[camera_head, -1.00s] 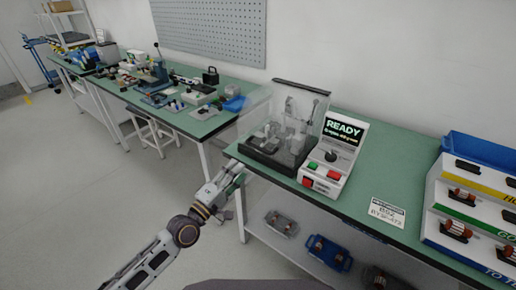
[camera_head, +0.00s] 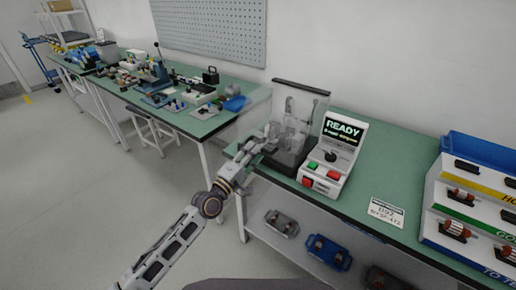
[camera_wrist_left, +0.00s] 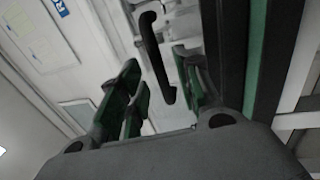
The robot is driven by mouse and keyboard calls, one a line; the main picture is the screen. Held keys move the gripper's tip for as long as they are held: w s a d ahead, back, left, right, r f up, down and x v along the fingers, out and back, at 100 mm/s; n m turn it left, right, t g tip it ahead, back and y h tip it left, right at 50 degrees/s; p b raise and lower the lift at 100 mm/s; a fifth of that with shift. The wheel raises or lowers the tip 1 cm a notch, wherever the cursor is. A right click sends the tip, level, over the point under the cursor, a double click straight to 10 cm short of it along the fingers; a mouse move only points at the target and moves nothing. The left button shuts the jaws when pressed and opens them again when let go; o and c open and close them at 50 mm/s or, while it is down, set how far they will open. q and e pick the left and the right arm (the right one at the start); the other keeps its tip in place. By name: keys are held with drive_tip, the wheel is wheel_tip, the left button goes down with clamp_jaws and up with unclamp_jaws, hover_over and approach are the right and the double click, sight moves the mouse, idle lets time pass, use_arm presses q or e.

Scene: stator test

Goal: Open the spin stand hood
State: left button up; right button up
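The spin stand hood (camera_head: 302,104) is a clear box over a dark base on the green bench, and it appears closed. Grey machine parts show through it. My left gripper (camera_head: 266,140) is at the hood's front left side in the head view. In the left wrist view a black bar handle (camera_wrist_left: 157,60) shows between the green-padded fingers of the left gripper (camera_wrist_left: 160,88). The fingers are apart and a gap shows on both sides of the handle. My gripper hides part of the hood's front. My right gripper is not in view.
A control box (camera_head: 331,157) reading READY, with green and red buttons, stands right of the hood. A label card (camera_head: 386,212) lies on the bench. A sorting rack (camera_head: 432,203) stands at the far right. A shelf below holds several fixtures.

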use_arm(q)
drive_tip(key=shift+x, duration=1.65)
clamp_jaws()
